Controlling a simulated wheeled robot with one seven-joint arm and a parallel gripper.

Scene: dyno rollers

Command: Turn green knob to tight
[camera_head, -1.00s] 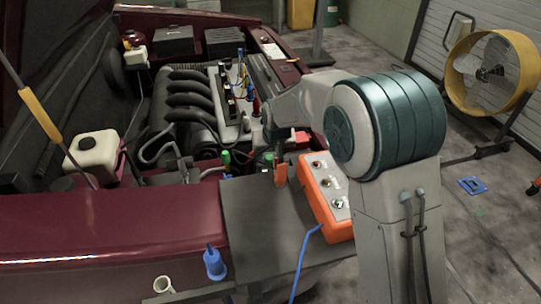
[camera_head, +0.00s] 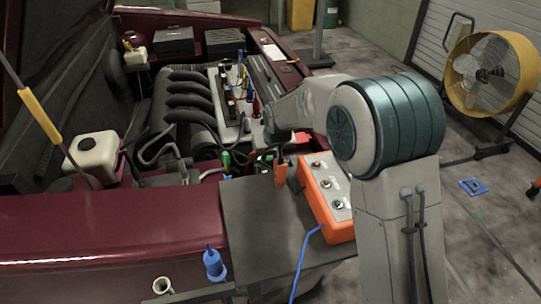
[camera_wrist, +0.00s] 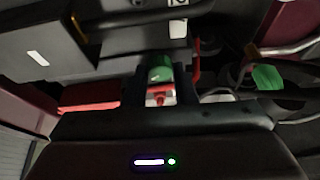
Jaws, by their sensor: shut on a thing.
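A green knob (camera_wrist: 160,68) with a red and white part just below it shows at the middle of the wrist view, in line with my gripper (camera_wrist: 160,85). My gripper appears shut on this knob; the fingertips are dark and hard to make out. In the head view my arm reaches left over the engine bay's front edge, and its end (camera_head: 277,150) is largely hidden behind the arm. A second green part (camera_wrist: 267,77) lies to the right in the wrist view. A green part (camera_head: 226,158) also stands by the hoses in the head view. Any tightness marking is unreadable.
An orange control box (camera_head: 328,200) with several knobs stands on the dark table (camera_head: 262,240), a blue cable leading from it. A blue bottle-like part (camera_head: 213,265) and a pale cup (camera_head: 162,285) are at the front. The engine (camera_head: 190,100) and hoses crowd the left.

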